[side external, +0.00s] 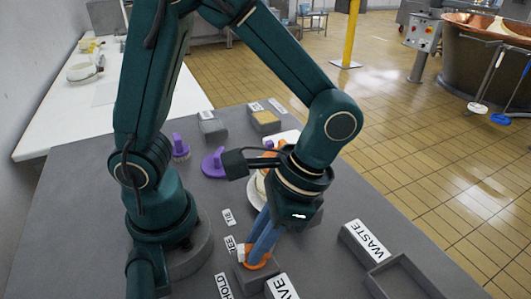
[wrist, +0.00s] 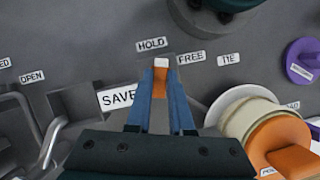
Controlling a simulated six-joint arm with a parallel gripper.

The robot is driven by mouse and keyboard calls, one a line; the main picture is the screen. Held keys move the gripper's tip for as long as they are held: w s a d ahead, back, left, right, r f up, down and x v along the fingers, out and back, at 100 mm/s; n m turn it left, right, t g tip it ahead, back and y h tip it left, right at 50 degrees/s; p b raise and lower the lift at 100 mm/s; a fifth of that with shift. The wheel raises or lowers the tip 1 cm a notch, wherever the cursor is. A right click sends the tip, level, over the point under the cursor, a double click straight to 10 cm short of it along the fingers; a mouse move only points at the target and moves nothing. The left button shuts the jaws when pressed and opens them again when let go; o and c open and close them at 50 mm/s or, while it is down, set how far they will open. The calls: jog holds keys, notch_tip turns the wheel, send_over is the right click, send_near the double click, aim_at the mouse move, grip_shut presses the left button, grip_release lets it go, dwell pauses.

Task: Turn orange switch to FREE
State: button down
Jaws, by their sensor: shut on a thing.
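The orange switch (wrist: 160,82) sits between my fingertips in the wrist view, its white tip facing the labels. The tip points up, just below and slightly right of the HOLD label (wrist: 151,43); the FREE label (wrist: 191,57) is to its right and the TIE label (wrist: 229,58) further right. My gripper (wrist: 161,92) has its blue fingers shut on the switch. In the side view my gripper (side external: 259,245) reaches down to the switch's orange base (side external: 257,262) on a grey block. The fingers hide much of the switch there.
A SAVE block (wrist: 118,97) is close to the left of my fingers. A cream and orange round object (wrist: 284,145) is close to the right. A purple-handled item (side external: 214,163) stands further back. A WASTE block (side external: 367,243) and grey tray (side external: 405,276) are at right.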

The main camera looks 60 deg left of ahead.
jog(key=m+t+y, duration=0.1)
jog(key=m, duration=0.2)
jog(key=m+y, duration=0.1)
jog(key=m, duration=0.3)
jog(key=shift+s+d+t, duration=0.1)
jog(key=shift+d+t, duration=0.1)
jog(key=shift+t, duration=0.2)
jog(key=m+t, duration=0.1)
jog(key=m, duration=0.3)
jog(key=shift+s+y, duration=0.1)
jog(key=shift+y, duration=0.3)
jog(key=shift+s+m+t, duration=0.1)
jog(key=shift+m+t, duration=0.7)
jog(key=shift+m, duration=0.9)
jog(key=c, duration=0.8)
grip_release()
jog(key=shift+v, duration=2.6)
